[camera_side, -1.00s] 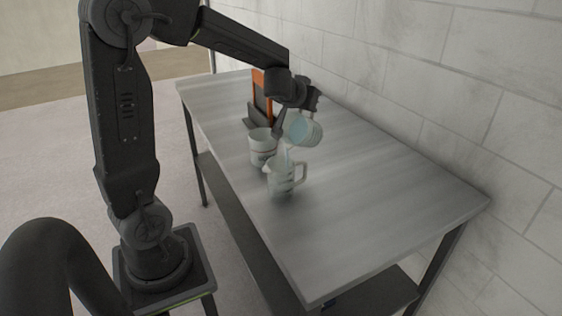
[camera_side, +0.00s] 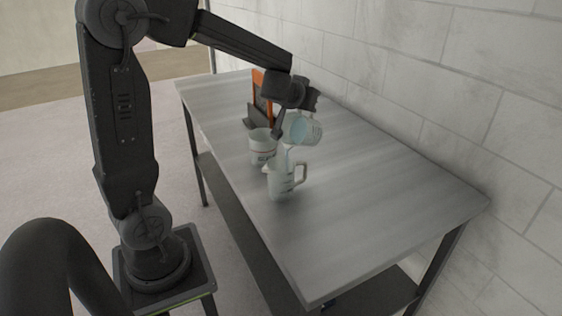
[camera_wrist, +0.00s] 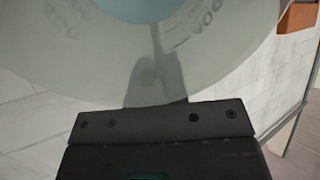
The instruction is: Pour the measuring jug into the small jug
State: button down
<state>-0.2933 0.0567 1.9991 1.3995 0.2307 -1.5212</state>
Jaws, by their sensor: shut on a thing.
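The measuring jug (camera_side: 305,130) is tilted in the air above the table, its mouth toward the small jug, with pale blue liquid inside. My gripper (camera_side: 282,122) is shut on it. In the wrist view the jug's translucent wall (camera_wrist: 70,75) with printed marks fills the upper part, above my gripper (camera_wrist: 158,95). The small jug (camera_side: 281,182) stands upright on the table below, its handle to the right. A thin pale stream (camera_side: 287,153) shows between the tilted jug and the small jug's mouth.
A white printed beaker (camera_side: 262,148) stands on the table (camera_side: 380,200) just behind and left of the small jug. An orange and dark grey device (camera_side: 258,95) stands farther back. The wall is to the right. The table's front right is clear.

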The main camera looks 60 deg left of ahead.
jog(key=shift+s+d+r, duration=0.15)
jog(key=shift+r, duration=0.1)
dwell(0.8)
jog(key=shift+w+a+f, duration=0.3)
jog(key=shift+w+f, duration=0.05)
jog(key=shift+w+f+g, duration=0.15)
jog(key=shift+f+g, duration=0.15)
jog(key=shift+g, duration=0.2)
jog(key=shift+w+a+f+h, duration=0.1)
jog(key=shift+h, duration=0.3)
